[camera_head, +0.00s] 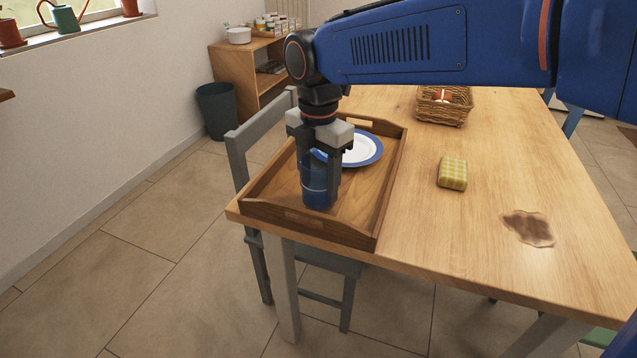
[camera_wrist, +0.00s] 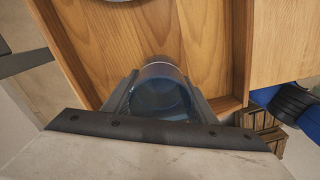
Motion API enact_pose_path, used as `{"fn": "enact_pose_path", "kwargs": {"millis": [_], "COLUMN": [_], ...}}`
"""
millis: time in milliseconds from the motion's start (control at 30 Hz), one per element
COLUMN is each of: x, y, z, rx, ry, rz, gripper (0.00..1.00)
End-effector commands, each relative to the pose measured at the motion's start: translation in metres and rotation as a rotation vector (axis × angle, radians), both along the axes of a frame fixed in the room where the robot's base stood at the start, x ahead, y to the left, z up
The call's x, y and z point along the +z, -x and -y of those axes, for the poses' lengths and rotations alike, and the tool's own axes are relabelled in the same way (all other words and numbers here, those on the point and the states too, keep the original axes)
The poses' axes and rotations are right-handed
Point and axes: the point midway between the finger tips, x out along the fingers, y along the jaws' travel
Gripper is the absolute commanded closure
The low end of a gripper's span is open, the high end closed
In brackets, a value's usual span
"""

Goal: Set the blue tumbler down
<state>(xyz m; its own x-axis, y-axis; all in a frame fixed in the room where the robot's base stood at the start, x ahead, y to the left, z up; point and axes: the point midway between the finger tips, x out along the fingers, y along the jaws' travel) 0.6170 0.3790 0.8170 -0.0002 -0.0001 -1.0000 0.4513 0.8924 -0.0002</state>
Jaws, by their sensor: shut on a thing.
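The blue tumbler (camera_head: 317,188) is upright between the fingers of my gripper (camera_head: 320,182), which is shut on it. It is over the near part of a wooden tray (camera_head: 384,205) on the table. I cannot tell whether its base touches the tray floor. In the wrist view the tumbler (camera_wrist: 160,92) shows between the two fingers (camera_wrist: 160,95), with the wooden tray floor (camera_wrist: 195,40) behind it. A white plate with a blue rim (camera_head: 366,149) lies in the tray behind the tumbler, partly hidden by my gripper.
On the wooden table (camera_head: 440,225) are a yellow checked sponge or cloth (camera_head: 453,173), a dark stain (camera_head: 528,228) and a wicker basket (camera_head: 444,106). A grey chair (camera_head: 262,135) stands at the table's left side. The table between tray and stain is mostly clear.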

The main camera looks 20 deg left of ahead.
Motion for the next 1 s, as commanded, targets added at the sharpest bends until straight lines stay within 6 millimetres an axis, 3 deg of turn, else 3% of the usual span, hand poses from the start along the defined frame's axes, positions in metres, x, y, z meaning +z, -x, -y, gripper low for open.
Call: {"fn": "enact_pose_path", "kwargs": {"millis": [433, 467, 500, 533, 833, 1000], "x": [-0.009, -0.009, -0.009, -0.009, -0.008, 0.006], "y": [0.000, 0.000, 0.000, 0.000, 0.000, 0.000], "z": [0.000, 0.000, 0.000, 0.000, 0.000, 0.000], "rx": [0.000, 0.000, 0.000, 0.000, 0.000, 0.000], "ry": [0.000, 0.000, 0.000, 0.000, 0.000, -0.003], "rz": [0.000, 0.000, 0.000, 0.000, 0.000, 0.001], "gripper": [0.76, 0.41, 0.31, 0.29, 0.29, 0.29]}}
